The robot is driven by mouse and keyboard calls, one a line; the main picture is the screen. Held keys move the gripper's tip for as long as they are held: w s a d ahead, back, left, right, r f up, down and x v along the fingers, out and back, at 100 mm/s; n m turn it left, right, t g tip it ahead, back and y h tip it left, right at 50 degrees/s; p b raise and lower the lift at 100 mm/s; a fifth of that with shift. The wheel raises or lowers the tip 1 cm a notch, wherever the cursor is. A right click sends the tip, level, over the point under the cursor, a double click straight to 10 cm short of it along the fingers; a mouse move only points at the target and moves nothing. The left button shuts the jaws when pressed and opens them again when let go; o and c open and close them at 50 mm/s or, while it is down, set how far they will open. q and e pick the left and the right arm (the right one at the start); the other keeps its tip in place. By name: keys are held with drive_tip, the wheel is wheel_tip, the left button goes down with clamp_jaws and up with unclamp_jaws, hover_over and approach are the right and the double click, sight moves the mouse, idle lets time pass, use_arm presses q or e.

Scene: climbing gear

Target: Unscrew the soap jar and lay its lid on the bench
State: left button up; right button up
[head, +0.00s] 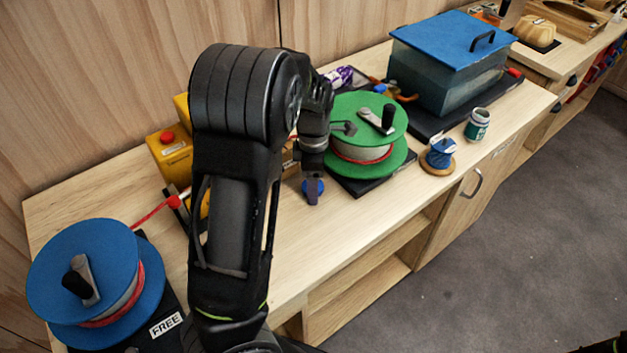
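A small jar (477,126) with a green and white label stands upright near the bench's front edge, right of the green reel. Its top looks grey; I cannot tell whether that is a lid or an open mouth. My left gripper (313,196) points down over the bench, left of the green reel and well apart from this jar. A small round blue thing (318,185) shows right behind its fingers, partly hidden. I cannot tell whether it is a lid, or whether the fingers touch it. My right gripper is out of view.
A green reel (398,109), a blue spool (440,152) and a blue-lidded tub (456,82) stand on the bench. A blue reel (68,276) is at the left, near a yellow box (170,156). Bare bench (345,220) lies in front of my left gripper.

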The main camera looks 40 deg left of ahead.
use_arm(q)
wheel_tip(320, 180, up, 12)
drive_tip(key=shift+r, duration=0.2)
idle(0.5)
idle(0.8)
